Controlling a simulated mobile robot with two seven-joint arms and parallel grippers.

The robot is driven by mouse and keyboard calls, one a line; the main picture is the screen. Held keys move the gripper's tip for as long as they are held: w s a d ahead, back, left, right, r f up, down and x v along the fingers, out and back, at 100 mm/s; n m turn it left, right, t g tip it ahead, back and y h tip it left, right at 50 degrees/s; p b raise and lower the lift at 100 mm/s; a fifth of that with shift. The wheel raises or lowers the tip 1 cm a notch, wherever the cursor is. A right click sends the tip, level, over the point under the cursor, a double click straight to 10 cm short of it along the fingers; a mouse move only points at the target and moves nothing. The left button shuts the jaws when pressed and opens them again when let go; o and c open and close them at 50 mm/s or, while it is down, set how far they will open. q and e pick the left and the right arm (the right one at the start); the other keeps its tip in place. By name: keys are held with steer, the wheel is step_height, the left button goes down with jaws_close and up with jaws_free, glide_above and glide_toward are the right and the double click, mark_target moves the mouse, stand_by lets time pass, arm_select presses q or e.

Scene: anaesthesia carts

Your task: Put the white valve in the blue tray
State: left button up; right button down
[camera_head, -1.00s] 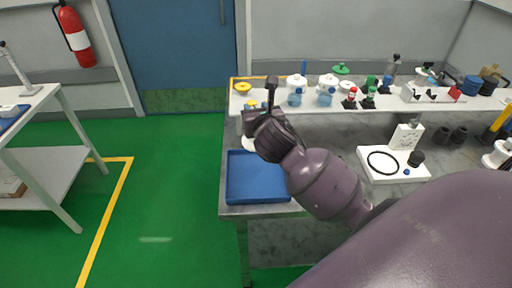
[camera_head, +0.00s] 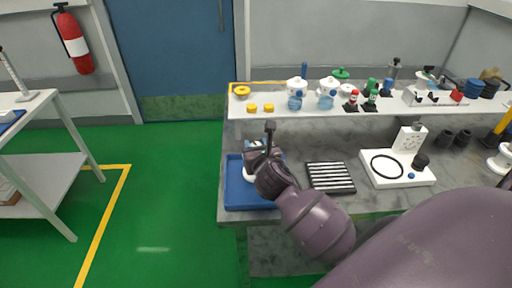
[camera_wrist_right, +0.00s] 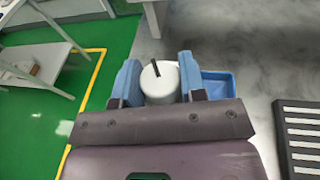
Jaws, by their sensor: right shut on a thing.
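The white valve (camera_wrist_right: 160,88) is a short white cylinder with a dark pin across its top in the right wrist view. My right gripper (camera_wrist_right: 158,76) is shut on it, with a blue finger pad on either side. In the head view my right gripper (camera_head: 256,152) is over the blue tray (camera_head: 236,188), and part of the white valve (camera_head: 248,174) shows under it. The tray's rim also shows behind the right finger in the wrist view (camera_wrist_right: 219,82). Whether the valve touches the tray floor I cannot tell. My left gripper is not in view.
A black slatted rack (camera_head: 330,178) lies right of the tray, then a white board with a black ring (camera_head: 386,166). A raised shelf (camera_head: 350,108) with bottles and yellow caps runs behind. The tray's left part looks clear.

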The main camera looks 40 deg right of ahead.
steer(key=c, duration=0.7)
jaws_free()
steer(key=shift+f, duration=0.1)
steer(key=shift+s, duration=0.15)
steer(key=v, duration=1.2)
steer(key=shift+p, duration=0.45)
